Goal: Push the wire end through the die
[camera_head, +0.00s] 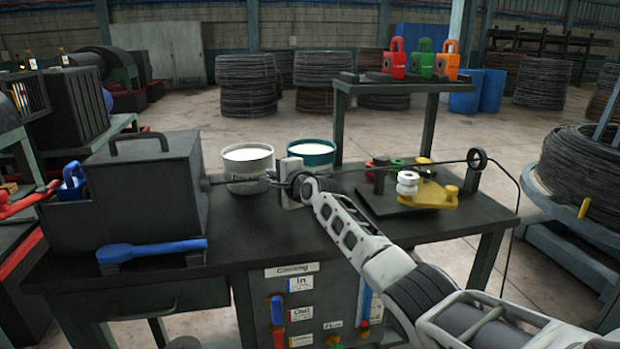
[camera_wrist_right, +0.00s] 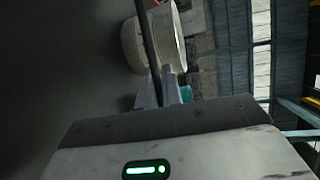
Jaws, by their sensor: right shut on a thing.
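The dark wire (camera_head: 400,164) runs from a ring guide (camera_head: 477,158) on the right, over the yellow roller plate (camera_head: 430,194), to my right gripper (camera_head: 273,179). My right gripper is shut on the wire, in front of the tubs. The wire also shows in the wrist view (camera_wrist_right: 147,35), running up from between the fingers (camera_wrist_right: 163,88). A thin dark length spans from the gripper towards a small fitting (camera_head: 206,184) on the right side of the grey box (camera_head: 150,190). The die's hole and the exact wire end are too small to tell. My left gripper is not in view.
A white tub (camera_head: 248,165) and a teal tub (camera_head: 311,154) stand behind the gripper; a pale tub shows in the wrist view (camera_wrist_right: 167,35). A blue-handled tool (camera_head: 150,250) lies before the box. A shelf (camera_head: 400,84) with padlocks stands behind. The bench's front middle is clear.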

